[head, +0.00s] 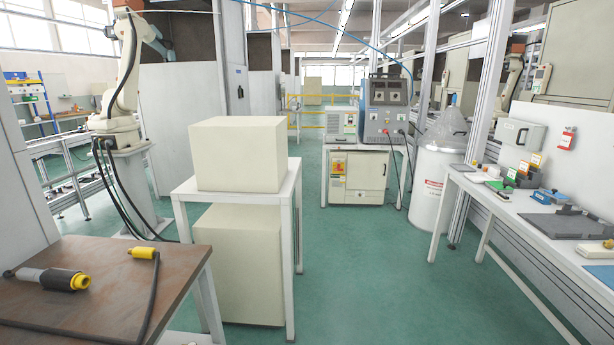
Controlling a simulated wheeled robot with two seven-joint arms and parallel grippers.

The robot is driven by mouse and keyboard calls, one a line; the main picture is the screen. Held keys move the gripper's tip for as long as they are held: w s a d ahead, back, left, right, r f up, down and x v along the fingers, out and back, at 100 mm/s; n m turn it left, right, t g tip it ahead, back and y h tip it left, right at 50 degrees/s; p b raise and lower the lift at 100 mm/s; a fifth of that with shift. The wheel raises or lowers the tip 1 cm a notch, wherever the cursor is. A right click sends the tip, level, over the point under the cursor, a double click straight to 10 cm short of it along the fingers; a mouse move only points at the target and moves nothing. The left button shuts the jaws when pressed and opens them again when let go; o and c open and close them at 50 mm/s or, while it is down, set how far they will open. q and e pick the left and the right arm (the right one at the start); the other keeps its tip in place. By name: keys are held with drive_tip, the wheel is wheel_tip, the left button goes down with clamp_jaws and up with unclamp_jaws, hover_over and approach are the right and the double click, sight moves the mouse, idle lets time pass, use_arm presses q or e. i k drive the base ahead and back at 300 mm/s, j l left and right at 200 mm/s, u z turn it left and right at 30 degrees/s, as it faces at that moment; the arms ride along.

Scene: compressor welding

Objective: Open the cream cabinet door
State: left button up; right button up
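A low cream cabinet (371,177) stands on the green floor in the middle distance, under a white table. No door or handle shows on these boxes. Neither of my grippers is in view.
A grey welding unit (387,107) stands above the cabinet, with cables hanging at its right. A white drum (437,187) is to the right. A brown-topped table (95,285) with torches is near left, and a white workbench (555,215) is at right. Green floor (365,270) between is clear.

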sight(365, 171)
drive_tip(key=i+l+z, duration=0.25)
drive_tip(key=i, duration=0.45)
drive_tip(key=i+l+z, duration=0.2)
drive_tip(key=i, duration=0.55)
drive_tip(key=i+l+z, duration=0.25)
drive_tip(key=i, duration=0.5)
drive_tip(key=i+j+u, duration=0.2)
drive_tip(key=i, duration=0.9)
drive_tip(key=i+u, duration=0.15)
drive_tip(key=i, duration=1)
